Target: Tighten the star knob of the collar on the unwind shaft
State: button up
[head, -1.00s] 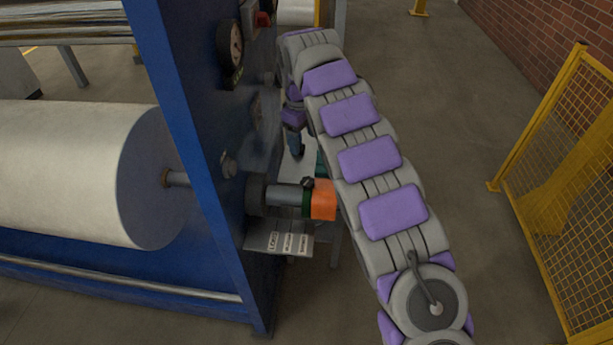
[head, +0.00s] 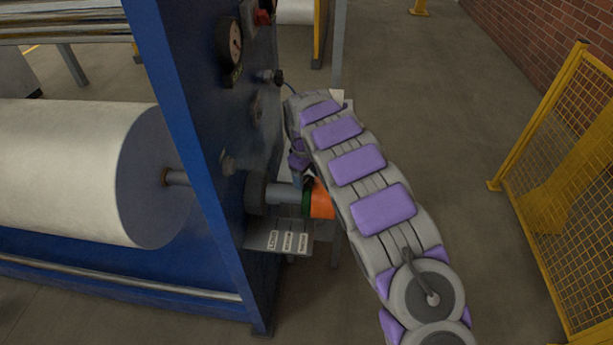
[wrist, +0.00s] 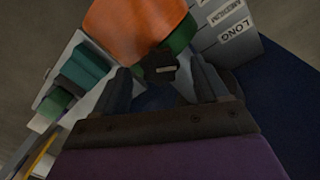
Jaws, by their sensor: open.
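The unwind shaft (head: 283,194) sticks out of the blue machine frame. The green collar (head: 306,204) is on it, beside an orange cylinder (head: 321,200). In the wrist view the orange cylinder (wrist: 135,22) is at the top, with the green collar (wrist: 182,38) at its right. The dark star knob (wrist: 160,66) stands out from the collar towards me. My gripper (wrist: 162,76) is open, with one finger on each side of the knob. I cannot tell whether either finger touches it. In the head view my arm hides most of the gripper and the knob.
A grey shelf with labels (head: 280,240) sits below the shaft; LONG and MEDIUM are readable in the wrist view. Teal and green blocks (wrist: 85,70) lie at the left there. A large white roll (head: 75,170) is at left. A yellow mesh fence (head: 560,190) stands at right; floor between is clear.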

jog(key=shift+f, duration=0.45)
jog(key=c, duration=1.1)
